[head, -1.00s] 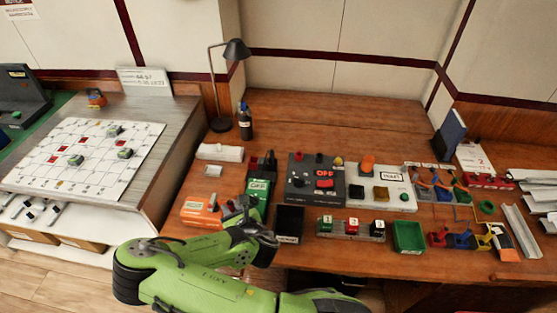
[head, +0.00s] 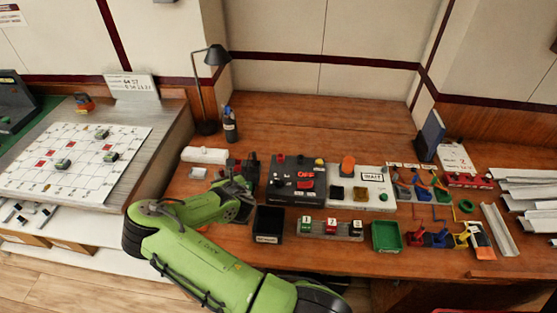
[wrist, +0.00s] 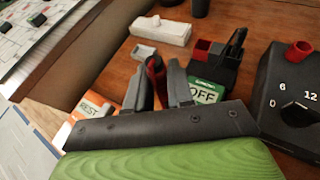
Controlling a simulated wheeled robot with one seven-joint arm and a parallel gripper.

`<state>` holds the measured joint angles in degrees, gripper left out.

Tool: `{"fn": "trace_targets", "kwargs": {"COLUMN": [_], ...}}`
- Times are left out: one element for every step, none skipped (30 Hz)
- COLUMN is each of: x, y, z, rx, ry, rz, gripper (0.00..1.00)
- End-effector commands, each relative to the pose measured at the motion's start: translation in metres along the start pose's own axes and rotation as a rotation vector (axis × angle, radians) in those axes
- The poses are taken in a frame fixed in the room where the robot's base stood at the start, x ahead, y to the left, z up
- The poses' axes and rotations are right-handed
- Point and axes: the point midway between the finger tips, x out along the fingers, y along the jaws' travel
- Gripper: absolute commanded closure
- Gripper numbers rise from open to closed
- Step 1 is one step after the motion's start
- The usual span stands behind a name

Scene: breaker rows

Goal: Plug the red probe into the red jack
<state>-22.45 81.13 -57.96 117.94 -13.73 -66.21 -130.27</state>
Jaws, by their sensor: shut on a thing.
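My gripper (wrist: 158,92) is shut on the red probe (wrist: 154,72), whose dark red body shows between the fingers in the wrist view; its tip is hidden. In the head view my gripper (head: 235,190) is left of the dark panel (head: 292,190), and the probe cannot be made out. A red round socket-like piece (wrist: 298,52) stands on that panel at the right of the wrist view, apart from the probe. A small red block (wrist: 202,50) sits beside a black block with a green OFF label (wrist: 206,93). I cannot tell which red piece is the jack.
An orange stand labelled REST (wrist: 88,108) is left of my gripper. A white block (wrist: 160,30) lies behind it. A black bin (head: 268,225), a row of numbered blocks (head: 330,229) and a green tray (head: 386,237) line the front.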

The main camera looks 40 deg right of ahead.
Motion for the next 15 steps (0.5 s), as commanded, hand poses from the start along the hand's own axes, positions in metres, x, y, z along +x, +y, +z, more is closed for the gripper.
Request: {"fn": "trace_targets", "kwargs": {"x": [0.007,0.011,0.017,0.022,0.026,0.032,0.036,0.039,0.042,0.044,0.045,0.046,0.046,0.046,0.045], "y": [-0.016,-0.025,-0.041,-0.053,-0.067,-0.088,-0.103,-0.118,-0.139,-0.154,-0.169,-0.186,-0.199,-0.209,-0.221], "z": [0.009,0.014,0.020,0.026,0.032,0.040,0.046,0.052,0.060,0.066,0.071,0.077,0.081,0.085,0.089], "rx": [0.012,0.019,0.030,0.039,0.048,0.061,0.071,0.080,0.091,0.099,0.107,0.115,0.121,0.126,0.131], "ry": [-0.004,-0.004,-0.005,-0.007,-0.008,-0.009,-0.010,-0.010,-0.011,-0.011,-0.012,-0.013,-0.013,-0.013,-0.014], "rz": [-0.027,-0.044,-0.071,-0.092,-0.116,-0.150,-0.175,-0.200,-0.234,-0.258,-0.281,-0.308,-0.328,-0.344,-0.364], "gripper": [1.00,1.00,1.00,1.00,1.00,1.00,1.00,1.00,1.00,1.00,1.00,1.00,1.00,1.00,1.00]}}
